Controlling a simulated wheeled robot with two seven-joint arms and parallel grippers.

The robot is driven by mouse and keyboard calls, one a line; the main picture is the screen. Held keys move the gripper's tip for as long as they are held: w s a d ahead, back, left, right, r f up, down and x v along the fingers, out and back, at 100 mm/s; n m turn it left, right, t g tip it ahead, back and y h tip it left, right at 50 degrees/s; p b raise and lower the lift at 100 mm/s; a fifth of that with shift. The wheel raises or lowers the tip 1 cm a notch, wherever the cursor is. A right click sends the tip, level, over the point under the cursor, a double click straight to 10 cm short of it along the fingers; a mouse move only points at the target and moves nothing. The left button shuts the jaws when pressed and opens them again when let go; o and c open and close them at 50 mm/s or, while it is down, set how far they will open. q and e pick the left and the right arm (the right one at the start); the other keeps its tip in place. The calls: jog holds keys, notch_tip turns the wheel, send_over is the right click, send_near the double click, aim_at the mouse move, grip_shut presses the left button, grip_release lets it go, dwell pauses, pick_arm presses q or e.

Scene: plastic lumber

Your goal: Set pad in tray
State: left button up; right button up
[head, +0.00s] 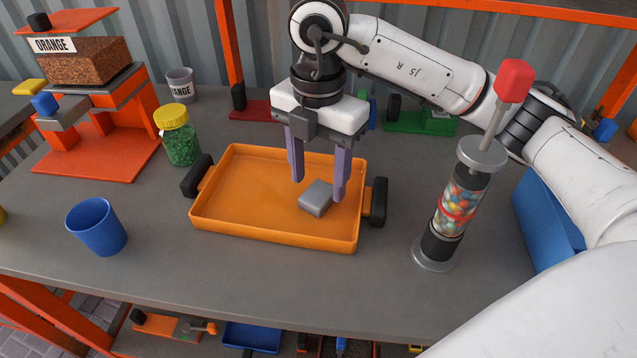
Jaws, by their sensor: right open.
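The orange tray (240,195) with black side handles sits on the grey table. A small grey block, which looks like the pad (316,198), lies inside the tray toward its right side. My right gripper (319,190) points down over the tray, its two purple fingers apart. The fingers stand on either side of the pad in the picture, a little above or behind it; I cannot tell whether either touches it. My left gripper does not show.
A clear cylinder of colored balls with a red-topped plunger (461,195) stands right of the tray. A green jar (179,140) and a blue cup (97,227) stand to the left. An orange press-like stand (100,155) is at the back left. The front table strip is clear.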

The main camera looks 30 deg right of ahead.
aim_at(318, 193)
notch_tip(318, 193, up, 9)
jog(key=p, duration=0.1)
jog(key=shift+r+p, duration=0.2)
jog(key=shift+p, duration=0.1)
jog(key=shift+f, duration=0.1)
